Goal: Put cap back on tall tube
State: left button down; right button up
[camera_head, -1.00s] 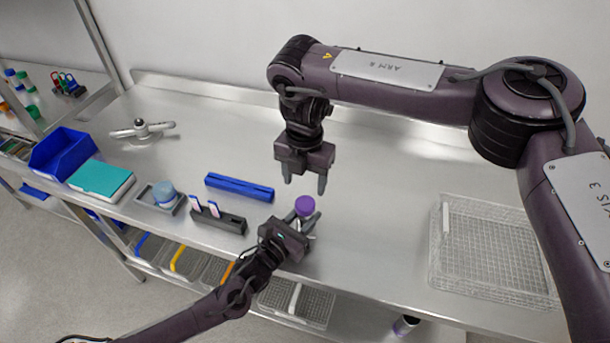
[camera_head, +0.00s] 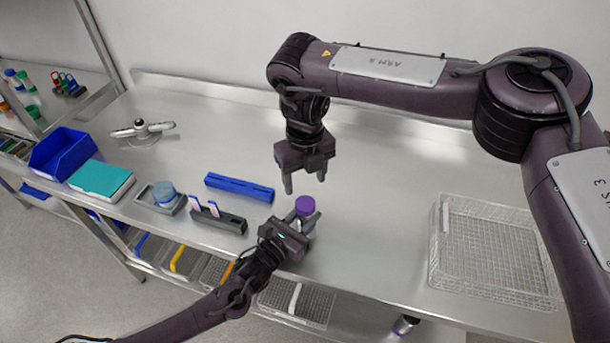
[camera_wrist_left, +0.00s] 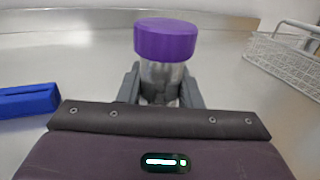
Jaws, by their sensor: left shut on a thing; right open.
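A tube with a purple cap (camera_head: 305,205) stands upright near the front edge of the bench. In the left wrist view the purple cap (camera_wrist_left: 166,40) sits on top of the clear tube body (camera_wrist_left: 162,80). My left gripper (camera_head: 304,222) is shut on the tube body below the cap, one finger on each side. My right gripper (camera_head: 305,184) is open and empty, pointing down above and behind the cap, apart from it. The lower end of the tube is hidden by my left gripper.
A blue bar-shaped rack (camera_head: 239,187) and a dark rack (camera_head: 218,217) with small slides lie to the left. A wire basket (camera_head: 490,290) stands at the right. A blue bin (camera_head: 62,152) and a teal-lidded box (camera_head: 101,180) are far left. The bench middle is clear.

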aim_at(305, 203)
notch_tip(305, 203, down, 8)
jog(key=shift+r, duration=0.1)
dwell(0.4)
jog(key=c, duration=1)
jog(key=m, duration=0.6)
jog(key=shift+s, duration=0.1)
jog(key=m, duration=1.5)
jog(key=shift+m, duration=0.4)
jog(key=o, duration=1.2)
